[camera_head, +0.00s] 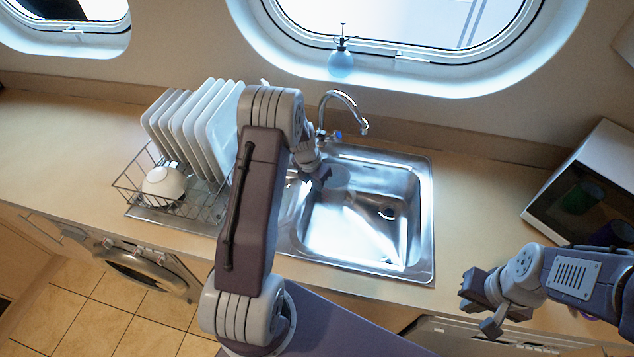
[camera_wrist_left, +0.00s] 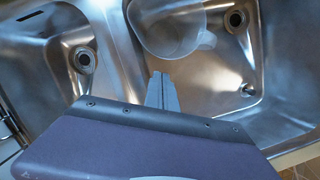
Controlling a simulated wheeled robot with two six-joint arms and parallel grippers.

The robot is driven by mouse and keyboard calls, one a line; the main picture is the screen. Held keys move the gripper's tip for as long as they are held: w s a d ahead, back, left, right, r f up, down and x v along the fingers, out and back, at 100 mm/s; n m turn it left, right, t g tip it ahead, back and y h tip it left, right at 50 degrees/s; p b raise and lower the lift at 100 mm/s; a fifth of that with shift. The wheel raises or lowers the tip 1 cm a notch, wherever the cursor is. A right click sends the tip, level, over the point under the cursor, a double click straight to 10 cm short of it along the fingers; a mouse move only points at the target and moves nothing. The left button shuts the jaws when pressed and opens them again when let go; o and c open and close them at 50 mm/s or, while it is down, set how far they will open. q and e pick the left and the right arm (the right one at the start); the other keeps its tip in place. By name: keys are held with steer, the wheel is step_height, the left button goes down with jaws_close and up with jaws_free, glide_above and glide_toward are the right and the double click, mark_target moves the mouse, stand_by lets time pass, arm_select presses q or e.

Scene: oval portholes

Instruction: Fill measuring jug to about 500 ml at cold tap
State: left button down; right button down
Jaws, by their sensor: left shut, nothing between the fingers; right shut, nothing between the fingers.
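The clear measuring jug (camera_wrist_left: 168,28) stands in the sink basin in the left wrist view, its handle (camera_wrist_left: 206,41) pointing right. In the head view the jug (camera_head: 341,177) shows faintly at the basin's back left. I cannot make out any water in it. The chrome tap (camera_head: 346,97) arches over the back of the sink, with a blue handle (camera_head: 338,135) at its base; no stream shows. My left gripper (camera_head: 322,178) is shut and empty beside the jug; its fingers also show in the left wrist view (camera_wrist_left: 162,90). My right gripper (camera_head: 480,302) is shut and empty by the counter's front edge.
A wire rack (camera_head: 135,184) with white plates (camera_head: 190,115) and a white bowl (camera_head: 163,185) stands left of the sink (camera_head: 424,230). A microwave (camera_head: 600,165) is at the right. A spray bottle (camera_head: 341,62) sits on the porthole ledge. The counter between sink and microwave is clear.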

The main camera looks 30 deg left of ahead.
mark_target(337, 191)
arm_select(q)
steer(key=x, duration=0.6)
steer(key=shift+w+d, duration=0.1)
steer(key=shift+d, duration=0.1)
